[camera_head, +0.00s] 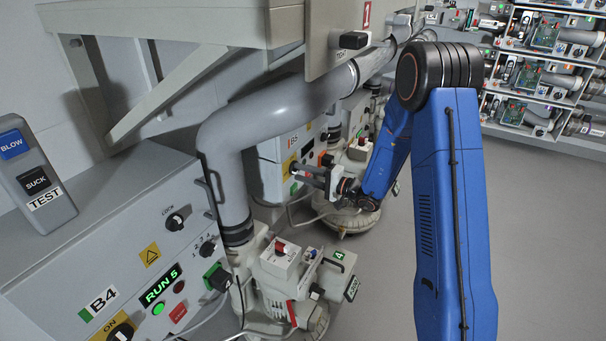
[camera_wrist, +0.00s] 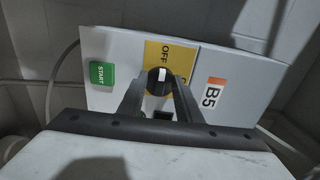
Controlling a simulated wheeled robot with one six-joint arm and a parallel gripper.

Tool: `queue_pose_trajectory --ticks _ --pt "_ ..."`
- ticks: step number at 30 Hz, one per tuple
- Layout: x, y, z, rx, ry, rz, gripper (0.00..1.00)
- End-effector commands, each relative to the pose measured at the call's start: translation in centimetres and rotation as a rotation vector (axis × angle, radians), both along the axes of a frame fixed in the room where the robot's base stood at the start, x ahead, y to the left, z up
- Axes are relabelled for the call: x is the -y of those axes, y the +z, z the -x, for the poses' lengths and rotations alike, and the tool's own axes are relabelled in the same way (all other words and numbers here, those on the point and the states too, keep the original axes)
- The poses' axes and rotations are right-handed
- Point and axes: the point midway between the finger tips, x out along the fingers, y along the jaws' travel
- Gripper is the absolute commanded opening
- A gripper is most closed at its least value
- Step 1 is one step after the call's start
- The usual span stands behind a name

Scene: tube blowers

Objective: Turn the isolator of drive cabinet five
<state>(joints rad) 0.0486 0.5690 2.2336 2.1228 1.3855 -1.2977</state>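Drive cabinet five is the grey box labelled B5 (camera_wrist: 211,92) in the wrist view. In the head view the cabinet (camera_head: 268,150) stands beyond the bent grey pipe. Its isolator is a black round knob (camera_wrist: 158,82) with a white mark, on a yellow plate (camera_wrist: 154,52) marked OFF. The white mark runs up and down in the wrist picture, on the side towards OFF. A second word on the plate is mostly hidden by a finger. My gripper (camera_wrist: 160,84) has its fingers apart, one each side of the knob; contact cannot be made out. My gripper (camera_head: 301,172) also shows in the head view.
A green START button (camera_wrist: 102,73) is left of the plate. The nearer cabinet B4 (camera_head: 104,299) has its own knobs and a lit RUN 5 display (camera_head: 161,285). A grey pipe (camera_head: 230,130) and blower 4 stand nearby. Floor (camera_head: 390,260) is clear below my arm.

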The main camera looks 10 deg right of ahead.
Motion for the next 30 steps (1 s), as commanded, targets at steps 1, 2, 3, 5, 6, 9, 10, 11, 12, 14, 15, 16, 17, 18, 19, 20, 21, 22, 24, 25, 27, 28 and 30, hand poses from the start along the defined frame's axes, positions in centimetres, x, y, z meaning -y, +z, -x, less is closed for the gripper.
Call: queue_pose_trajectory --ticks 1,2,3,5,6,9,10,11,12,14,15,16,17,18,19,20,21,22,24,25,27,28,30 --pt "0.0 0.0 0.0 0.001 0.000 -0.001 0.31" --pt "0.0 0.0 0.0 0.001 0.000 -0.001 0.31" --pt "0.0 0.1 0.0 0.001 0.000 -0.001 0.31" --pt "0.0 0.1 0.0 0.001 0.000 0.000 0.31" --pt "0.0 0.1 0.0 0.001 0.000 0.000 0.31" --pt "0.4 0.1 0.2 0.002 -0.001 -0.001 0.31" --pt "0.6 0.1 0.3 0.002 -0.002 -0.001 0.31" --pt "0.9 0.1 0.5 0.002 -0.002 -0.001 0.31" --pt "1.3 0.1 0.7 0.001 -0.002 -0.001 0.31" --pt "2.0 0.1 1.3 0.001 -0.003 -0.001 0.31" --pt "2.6 0.1 1.7 0.001 -0.004 -0.001 0.31" --pt "3.1 0.1 2.0 0.001 -0.004 -0.001 0.31" --pt "3.6 0.1 2.4 0.001 -0.004 -0.001 0.31" --pt "4.2 0.1 2.8 0.000 -0.005 -0.002 0.31" --pt "4.7 0.1 3.2 0.001 -0.004 -0.002 0.31" --pt "5.1 0.1 3.5 0.001 -0.004 -0.001 0.31" --pt "5.8 0.1 3.9 0.001 -0.005 -0.001 0.31" --pt "6.2 0.1 4.3 0.000 -0.005 0.000 0.31" --pt "7.2 0.1 5.0 0.001 -0.005 -0.001 0.31" --pt "7.7 0.1 5.4 0.001 -0.005 -0.002 0.31" --pt "8.7 0.1 6.1 0.001 -0.005 -0.001 0.31" --pt "9.1 0.1 6.4 0.001 -0.005 -0.001 0.31" --pt "10.1 0.1 7.1 0.001 -0.005 -0.001 0.31"
